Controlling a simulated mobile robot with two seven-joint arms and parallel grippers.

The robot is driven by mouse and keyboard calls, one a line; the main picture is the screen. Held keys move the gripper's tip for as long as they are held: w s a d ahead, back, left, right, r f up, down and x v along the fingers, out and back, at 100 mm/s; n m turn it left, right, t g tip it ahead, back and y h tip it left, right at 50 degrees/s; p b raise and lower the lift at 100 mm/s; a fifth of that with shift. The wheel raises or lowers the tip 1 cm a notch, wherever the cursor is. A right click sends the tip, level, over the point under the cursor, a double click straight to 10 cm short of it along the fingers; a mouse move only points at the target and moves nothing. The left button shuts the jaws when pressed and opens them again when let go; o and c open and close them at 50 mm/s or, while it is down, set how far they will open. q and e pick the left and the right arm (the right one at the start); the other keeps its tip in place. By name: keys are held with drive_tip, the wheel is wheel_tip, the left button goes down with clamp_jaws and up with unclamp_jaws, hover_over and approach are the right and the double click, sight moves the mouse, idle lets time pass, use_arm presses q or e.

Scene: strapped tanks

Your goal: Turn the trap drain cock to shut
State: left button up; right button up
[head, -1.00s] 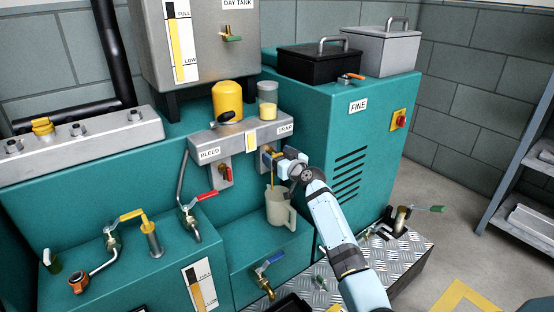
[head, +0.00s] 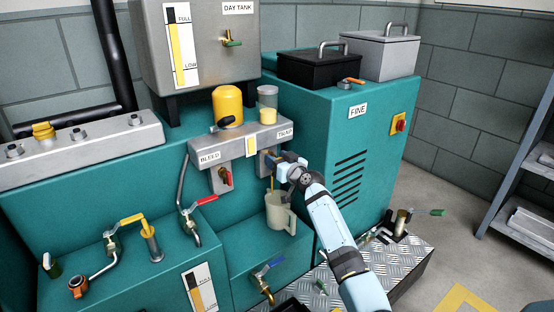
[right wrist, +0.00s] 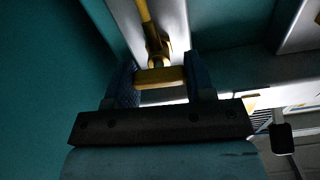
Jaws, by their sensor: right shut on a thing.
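The trap drain cock sits on the front of the grey block, under the TRAP label (head: 285,134). In the head view my right gripper (head: 279,163) is in front of it and hides most of it. In the right wrist view a yellow handle (right wrist: 160,77) lies between the two fingers of my right gripper (right wrist: 161,82), which is shut on it. A thin amber stream (head: 272,182) runs down beneath the cock into a beige jug (head: 280,213) standing on the teal ledge. My left gripper is not in view.
Left of the trap is the bleed cock with a red handle (head: 226,178). A yellow bowl (head: 228,104) and a clear cup (head: 268,104) are on top of the block. The teal cabinet (head: 320,180) stands close on the right. A blue-handled tap (head: 266,270) is below.

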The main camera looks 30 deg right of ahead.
drive_tip(key=shift+m+p, duration=0.3)
drive_tip(key=shift+m, duration=0.3)
drive_tip(key=shift+m+p, duration=0.3)
drive_tip(key=shift+m, duration=0.6)
drive_tip(key=m+p, duration=0.1)
drive_tip(key=m, duration=0.1)
drive_tip(key=shift+m, duration=0.4)
drive_tip(key=m, duration=0.2)
drive_tip(key=shift+d+f+m+p, duration=0.1)
drive_tip(key=shift+m+p, duration=0.25)
drive_tip(key=shift+m, duration=0.05)
drive_tip(key=m+p, duration=0.1)
drive_tip(key=m, duration=0.4)
drive_tip(key=shift+f+p, duration=0.1)
drive_tip(key=shift+p, duration=0.2)
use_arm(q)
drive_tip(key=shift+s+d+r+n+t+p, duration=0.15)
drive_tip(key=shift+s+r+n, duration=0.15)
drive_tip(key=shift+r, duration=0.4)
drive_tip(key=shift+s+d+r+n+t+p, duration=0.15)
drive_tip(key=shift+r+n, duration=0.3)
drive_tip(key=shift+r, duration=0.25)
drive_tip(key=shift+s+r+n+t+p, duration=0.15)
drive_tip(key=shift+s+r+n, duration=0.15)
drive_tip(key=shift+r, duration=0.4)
use_arm(e)
drive_tip(key=shift+f+m, duration=0.1)
drive_tip(key=shift+m, duration=1.5)
